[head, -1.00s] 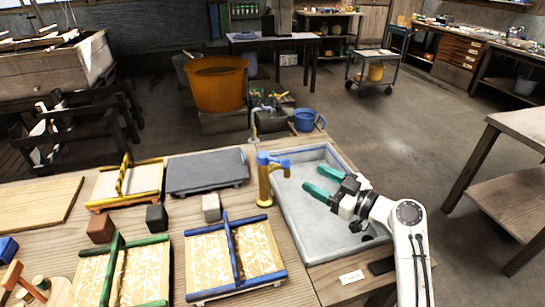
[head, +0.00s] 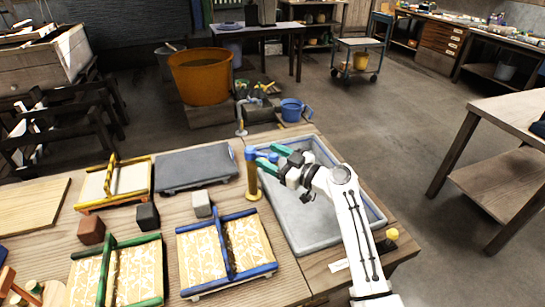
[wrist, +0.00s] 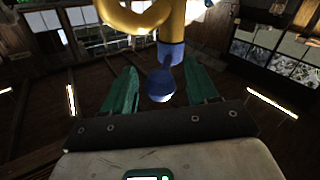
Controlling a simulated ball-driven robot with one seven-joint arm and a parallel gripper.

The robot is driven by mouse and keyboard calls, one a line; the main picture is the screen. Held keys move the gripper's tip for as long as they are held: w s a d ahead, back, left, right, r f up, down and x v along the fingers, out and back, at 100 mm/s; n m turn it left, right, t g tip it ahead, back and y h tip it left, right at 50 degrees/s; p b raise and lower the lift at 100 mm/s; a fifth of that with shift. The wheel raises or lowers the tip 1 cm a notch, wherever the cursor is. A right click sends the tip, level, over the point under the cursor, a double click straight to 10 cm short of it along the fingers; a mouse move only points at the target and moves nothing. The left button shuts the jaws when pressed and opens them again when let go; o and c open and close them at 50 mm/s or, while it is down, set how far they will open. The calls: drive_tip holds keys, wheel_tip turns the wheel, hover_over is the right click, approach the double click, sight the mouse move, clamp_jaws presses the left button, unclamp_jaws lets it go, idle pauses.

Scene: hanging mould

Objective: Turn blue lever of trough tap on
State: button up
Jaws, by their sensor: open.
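The trough tap (head: 252,175) is a yellow post standing at the left edge of the grey trough (head: 305,226). Its blue lever (head: 262,154) is at the top and points right, toward my gripper. In the wrist view the blue lever (wrist: 161,84) lies between my two green fingers, with the yellow tap body (wrist: 176,22) behind it. My gripper (head: 272,156) is open around the lever's end at the tap's top. Whether a finger touches the lever cannot be told.
Framed moulds with blue (head: 232,254), green (head: 118,272) and yellow (head: 116,182) bars lie on the table left of the tap. Small blocks (head: 147,216) sit among them. A grey slab (head: 196,167) lies behind. The trough interior is clear below my arm.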

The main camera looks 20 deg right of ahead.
drive_tip(key=shift+c, duration=0.3)
clamp_jaws()
idle(0.3)
